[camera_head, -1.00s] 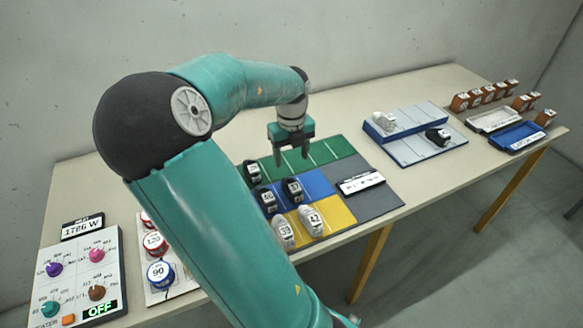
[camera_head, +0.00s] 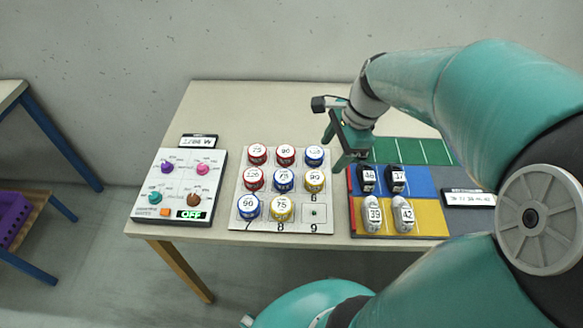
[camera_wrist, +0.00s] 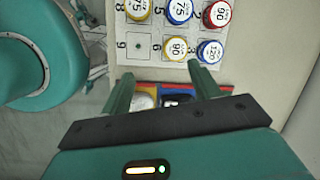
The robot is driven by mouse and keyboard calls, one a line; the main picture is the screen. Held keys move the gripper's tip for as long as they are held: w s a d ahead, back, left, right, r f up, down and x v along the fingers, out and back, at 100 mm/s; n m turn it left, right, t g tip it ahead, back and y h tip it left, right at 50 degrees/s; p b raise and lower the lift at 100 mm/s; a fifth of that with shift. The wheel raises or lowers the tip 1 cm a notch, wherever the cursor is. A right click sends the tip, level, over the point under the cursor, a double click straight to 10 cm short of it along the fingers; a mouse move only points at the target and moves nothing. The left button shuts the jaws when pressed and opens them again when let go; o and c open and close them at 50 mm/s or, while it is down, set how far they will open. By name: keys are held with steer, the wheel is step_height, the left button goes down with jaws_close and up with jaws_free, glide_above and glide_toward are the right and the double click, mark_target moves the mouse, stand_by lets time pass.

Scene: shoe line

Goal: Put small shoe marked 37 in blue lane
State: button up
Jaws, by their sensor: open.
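The lane board has a green lane (camera_head: 425,151), a blue lane (camera_head: 420,182) and a yellow lane (camera_head: 430,216). A small black shoe (camera_head: 396,179), its label seeming to read 37, sits in the blue lane beside another black shoe marked 46 (camera_head: 367,179). White shoes marked 39 (camera_head: 373,215) and 42 (camera_head: 403,215) stand in the yellow lane. My gripper (camera_head: 338,150) is open and empty above the board's left end, hiding part of the green lane. In the wrist view my open fingers (camera_wrist: 160,73) frame part of a white shoe (camera_wrist: 143,101) and a dark shoe (camera_wrist: 176,101).
Left of the lanes is a white board (camera_head: 240,205) with several numbered round tins. A knob panel (camera_head: 180,185) reading OFF stands farther left. A label plate (camera_head: 468,199) lies on the grey part at right. My arm covers the table's right side.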

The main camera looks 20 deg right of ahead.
steer(key=s+a+r+n+t+h, duration=0.1)
steer(key=s+a+r+n, duration=0.2)
steer(key=a+n, duration=0.3)
steer(key=s+a+r+n+t+h, duration=0.1)
steer(key=s+a+r+n, duration=0.3)
steer(key=n, duration=0.9)
steer(key=a+t, duration=0.1)
steer(key=a, duration=0.2)
steer(key=shift+a+r+n+h, duration=0.3)
steer(key=shift+n+h, duration=0.1)
